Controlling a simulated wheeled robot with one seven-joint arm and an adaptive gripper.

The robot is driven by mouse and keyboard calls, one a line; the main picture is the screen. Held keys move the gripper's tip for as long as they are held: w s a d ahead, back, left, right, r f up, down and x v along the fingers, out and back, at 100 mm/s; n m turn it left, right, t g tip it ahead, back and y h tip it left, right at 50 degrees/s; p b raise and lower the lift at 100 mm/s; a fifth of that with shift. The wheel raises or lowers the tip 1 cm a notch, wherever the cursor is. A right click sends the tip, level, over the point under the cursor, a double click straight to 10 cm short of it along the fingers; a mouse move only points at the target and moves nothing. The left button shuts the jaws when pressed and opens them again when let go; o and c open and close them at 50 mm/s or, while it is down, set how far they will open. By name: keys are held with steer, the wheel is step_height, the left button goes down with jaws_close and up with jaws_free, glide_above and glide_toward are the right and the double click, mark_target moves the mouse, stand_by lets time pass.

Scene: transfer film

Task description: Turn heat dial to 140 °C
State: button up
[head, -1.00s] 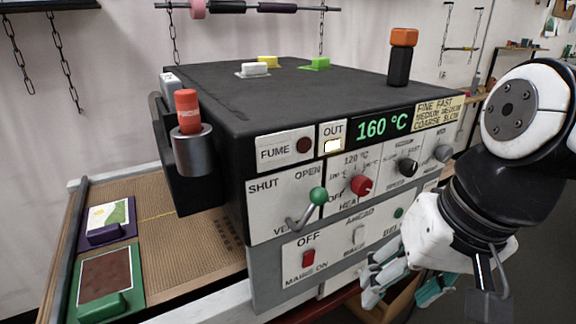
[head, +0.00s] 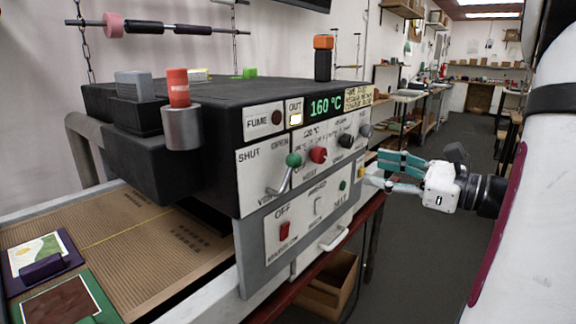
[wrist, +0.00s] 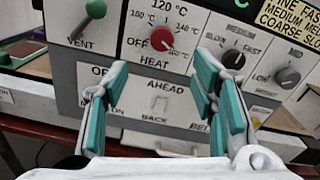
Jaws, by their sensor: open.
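The red heat dial (head: 318,155) is on the machine's white front panel, right of the green-knobbed vent lever (head: 293,160). The green display (head: 325,106) above reads 160 °C. In the wrist view the heat dial (wrist: 162,39) shows below the "120 °C" mark, with "OFF" at its left; its exact pointer direction is hard to read. My gripper (head: 376,170) is open and empty, off the right part of the panel. In the wrist view its teal fingers (wrist: 160,72) are spread apart, with the dial beyond and above the gap, not touched.
Below are the ahead/back switch (wrist: 160,104) and the red mains switch (head: 284,231). The conveyor belt (head: 150,228) with framed prints is at left. A cardboard box (head: 328,285) stands below the machine. The aisle at right is open.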

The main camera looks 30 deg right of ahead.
mark_target(323, 155)
steer(key=b+x, duration=0.1)
steer(key=x, duration=1.2)
steer(key=shift+w, duration=0.3)
steer(key=c, duration=1.1)
